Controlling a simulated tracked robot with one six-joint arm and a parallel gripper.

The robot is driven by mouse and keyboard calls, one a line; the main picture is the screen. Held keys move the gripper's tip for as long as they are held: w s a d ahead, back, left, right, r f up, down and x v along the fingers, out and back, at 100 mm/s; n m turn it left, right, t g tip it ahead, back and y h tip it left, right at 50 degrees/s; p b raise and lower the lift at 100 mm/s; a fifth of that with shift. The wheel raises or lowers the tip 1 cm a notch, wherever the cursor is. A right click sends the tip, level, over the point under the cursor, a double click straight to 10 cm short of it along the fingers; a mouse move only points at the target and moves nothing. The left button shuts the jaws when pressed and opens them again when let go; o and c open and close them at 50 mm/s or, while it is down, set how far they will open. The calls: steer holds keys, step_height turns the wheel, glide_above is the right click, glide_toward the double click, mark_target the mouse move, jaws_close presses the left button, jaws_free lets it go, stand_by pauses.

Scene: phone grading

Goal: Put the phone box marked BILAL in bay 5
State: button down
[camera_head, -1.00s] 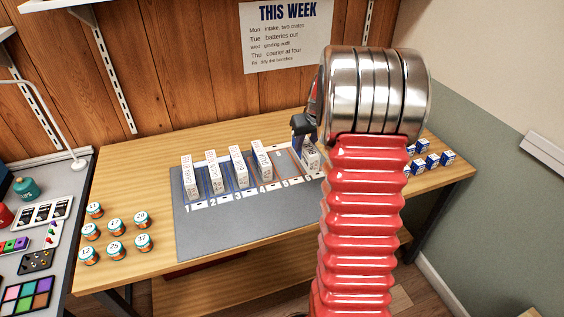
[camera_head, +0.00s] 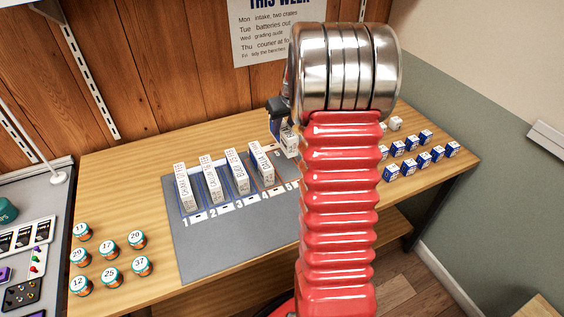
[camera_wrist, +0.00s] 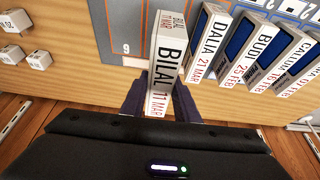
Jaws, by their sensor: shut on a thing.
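The white BILAL phone box (camera_wrist: 168,62) stands between the two fingers of my gripper (camera_wrist: 160,100), which is shut on it. In the head view the held box (camera_head: 289,139) shows only partly, beside my arm, with my gripper (camera_head: 278,112) at its top. It is to the right of the fourth standing box, over the bay 5 part of the grey mat (camera_head: 228,245). I cannot tell whether its base touches the mat. In the wrist view, the number 6 bay mark (camera_wrist: 126,48) is to its left, and the DALIA box (camera_wrist: 207,45) is close on its right, apart.
More phone boxes stand in bays 1 to 4, including one in bay 1 (camera_head: 184,187). Numbered jars (camera_head: 109,277) are at the left of the wooden table. Small blue and white boxes (camera_head: 410,165) are at the right. My arm hides part of the mat.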

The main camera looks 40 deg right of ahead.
steer(key=shift+s+d, duration=0.1)
steer(key=shift+d, duration=0.05)
steer(key=shift+f, duration=0.25)
step_height(320, 180, down, 6)
steer(key=shift+r, duration=0.15)
steer(key=shift+s+f, duration=0.1)
steer(key=shift+f, duration=1.8)
steer(key=shift+f, duration=0.1)
steer(key=c, duration=1.4)
jaws_free()
steer(key=shift+o, duration=0.2)
